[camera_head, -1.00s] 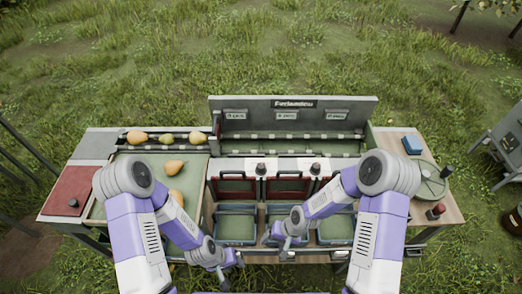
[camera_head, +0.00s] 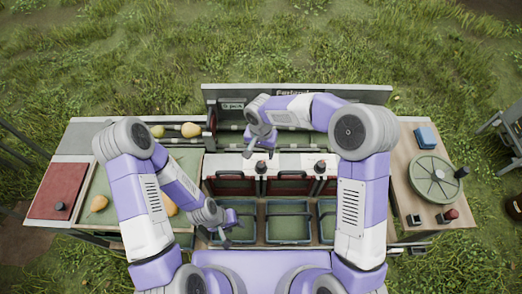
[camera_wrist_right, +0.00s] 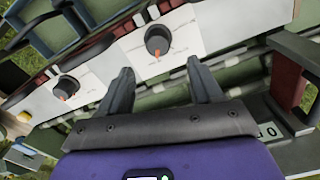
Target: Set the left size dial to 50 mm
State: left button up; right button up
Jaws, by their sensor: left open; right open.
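The left size dial (camera_head: 261,167) is a dark round knob on the white panel strip of the station, above the left red-framed opening. In the right wrist view, the left dial (camera_wrist_right: 157,40) shows an orange mark at its lower edge; the scale is too small to read. My right gripper (camera_head: 261,148) is open just behind this dial. Its fingertips (camera_wrist_right: 160,70) are spread below the dial in the wrist view, apart from it, with nothing between them. My left gripper (camera_head: 232,232) is open and empty over the left blue crate.
A second dial (camera_head: 320,167) is to the right; it also shows in the wrist view (camera_wrist_right: 65,87). Behind the panel is a green trough with a grey back board (camera_head: 300,90). Pears (camera_head: 190,129) lie on the left. A round wheel (camera_head: 434,178) is on the right table.

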aim_at(261, 164)
pick_arm(q)
jog(key=shift+s+r, duration=0.1)
jog(key=shift+s, duration=0.2)
pick_arm(e)
jog(key=f, duration=0.7)
jog(key=shift+s, duration=0.35)
jog(key=shift+c, duration=0.3)
jog(key=c, duration=1)
